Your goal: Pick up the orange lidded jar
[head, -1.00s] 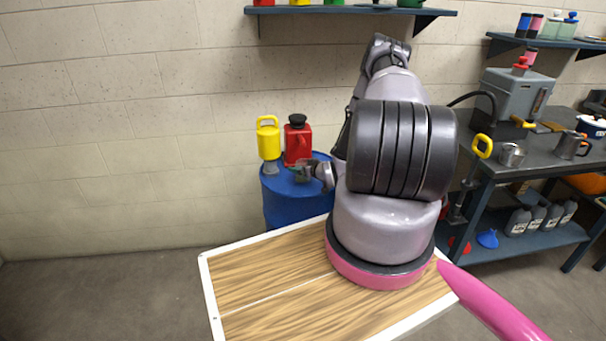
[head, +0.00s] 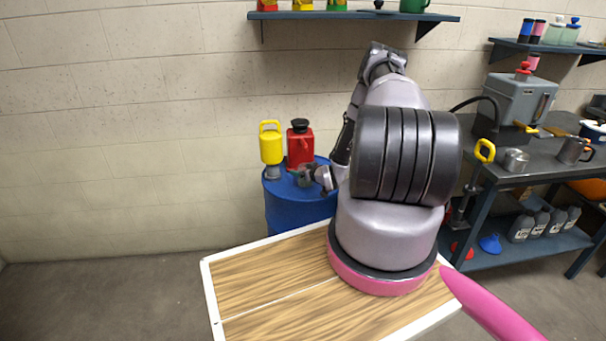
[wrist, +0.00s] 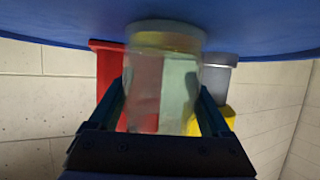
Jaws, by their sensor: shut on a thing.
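A see-through, pale greenish jar (wrist: 163,85) stands out between the two fingers of my gripper (wrist: 165,118) in the wrist view, which looks upside down. The fingers are shut on its sides. Its broad end overlaps the blue drum (wrist: 60,28); I cannot tell whether it touches the drum top. No orange lid shows; that end is hidden behind my gripper. In the head view my gripper (head: 306,175) is small, over the blue drum's top (head: 290,205), and the jar cannot be made out clearly.
A red can (head: 299,148) and a yellow jug (head: 271,148) with a grey lower part stand on the drum close behind my gripper. A workbench (head: 535,175) is at the right. A wall shelf (head: 340,16) hangs above. The wall is behind.

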